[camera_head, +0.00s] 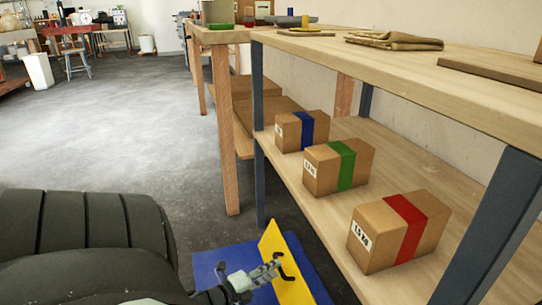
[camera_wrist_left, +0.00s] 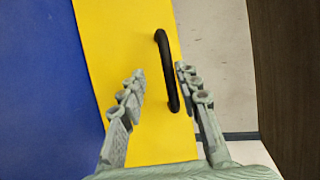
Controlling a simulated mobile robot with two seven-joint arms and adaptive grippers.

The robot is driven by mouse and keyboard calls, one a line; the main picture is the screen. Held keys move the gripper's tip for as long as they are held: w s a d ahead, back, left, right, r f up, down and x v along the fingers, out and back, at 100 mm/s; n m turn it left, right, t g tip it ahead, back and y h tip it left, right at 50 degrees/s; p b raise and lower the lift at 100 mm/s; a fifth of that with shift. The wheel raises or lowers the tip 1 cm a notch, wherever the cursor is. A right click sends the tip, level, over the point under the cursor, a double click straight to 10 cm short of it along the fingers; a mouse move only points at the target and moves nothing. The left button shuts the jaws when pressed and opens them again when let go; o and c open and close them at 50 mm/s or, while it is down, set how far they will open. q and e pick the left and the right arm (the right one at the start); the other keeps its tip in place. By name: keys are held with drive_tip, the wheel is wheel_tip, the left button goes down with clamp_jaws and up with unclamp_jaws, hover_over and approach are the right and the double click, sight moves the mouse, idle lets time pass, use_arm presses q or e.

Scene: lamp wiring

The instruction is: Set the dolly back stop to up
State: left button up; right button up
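The dolly has a blue deck (camera_head: 237,258) on the floor beside the shelf. Its yellow back stop (camera_head: 293,290) stands up from the deck at an angle I cannot judge exactly. A black handle (camera_head: 288,268) is on its face. My left gripper (camera_head: 274,266) is at the handle. In the left wrist view the fingers (camera_wrist_left: 160,70) are open, with the handle (camera_wrist_left: 168,70) between them, nearer the right finger; I cannot tell whether they touch. The yellow back stop (camera_wrist_left: 110,40) and blue deck (camera_wrist_left: 45,90) also show there. My right gripper is not in view.
A wooden shelf unit (camera_head: 450,75) with dark metal legs stands close on the right. Its lower shelf holds boxes banded red (camera_head: 385,240), green (camera_head: 335,168) and blue (camera_head: 298,130). Open grey floor (camera_head: 110,140) lies to the left and behind.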

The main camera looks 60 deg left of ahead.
use_arm(q)
drive_tip(key=shift+r, duration=0.1)
drive_tip(key=v, duration=1.2)
drive_tip(key=shift+c, duration=0.2)
